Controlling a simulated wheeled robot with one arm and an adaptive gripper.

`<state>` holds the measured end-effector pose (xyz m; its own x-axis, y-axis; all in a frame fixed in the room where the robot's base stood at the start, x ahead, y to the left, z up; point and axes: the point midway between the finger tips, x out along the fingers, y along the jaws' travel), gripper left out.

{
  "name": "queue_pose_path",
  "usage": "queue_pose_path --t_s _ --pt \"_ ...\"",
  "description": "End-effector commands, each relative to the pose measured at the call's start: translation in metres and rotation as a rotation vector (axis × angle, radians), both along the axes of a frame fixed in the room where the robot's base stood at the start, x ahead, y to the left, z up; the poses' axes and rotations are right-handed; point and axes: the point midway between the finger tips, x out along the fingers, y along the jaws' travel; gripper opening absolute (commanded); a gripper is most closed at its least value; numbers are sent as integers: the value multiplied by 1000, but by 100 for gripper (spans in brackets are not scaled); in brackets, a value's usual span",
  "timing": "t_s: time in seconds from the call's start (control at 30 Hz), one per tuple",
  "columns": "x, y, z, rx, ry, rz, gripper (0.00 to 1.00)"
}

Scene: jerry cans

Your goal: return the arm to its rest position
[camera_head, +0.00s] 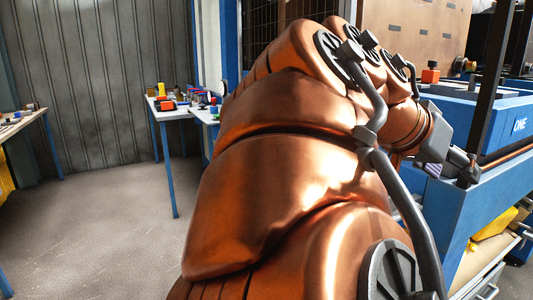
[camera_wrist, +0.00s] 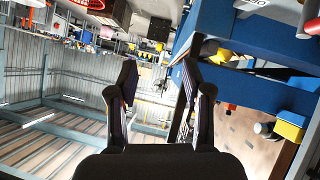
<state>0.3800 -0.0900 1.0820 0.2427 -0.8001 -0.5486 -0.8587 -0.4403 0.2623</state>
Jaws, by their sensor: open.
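My copper-coloured arm fills the middle of the head view, folded in large rounded links with a grey cable along it. My gripper (camera_head: 466,168) is at its right end, in front of the blue machine. In the wrist view my gripper (camera_wrist: 159,78) shows two dark fingers spread apart, with nothing between them. No jerry can can be made out in either view.
A blue machine frame (camera_head: 440,215) stands close behind and beside my gripper. A work table (camera_head: 170,113) with small items stands farther back, and another table (camera_head: 22,122) is at the left edge. Grey floor (camera_head: 90,225) between them is clear.

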Motion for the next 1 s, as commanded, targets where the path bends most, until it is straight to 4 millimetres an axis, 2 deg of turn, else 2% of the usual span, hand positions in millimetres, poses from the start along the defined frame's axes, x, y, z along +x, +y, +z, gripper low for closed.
queue_pose_path --t_s 0.03,0.07,0.2,0.4,0.67,1.0 --pt "-8 -9 11 45 33 9 50" --pt "-13 -14 9 70 55 13 50" --pt "-33 -29 -3 185 160 55 50" --pt "-59 -32 -27 345 318 160 50" --pt "-96 0 -54 544 516 378 50" --pt "-162 67 -78 755 773 704 50"
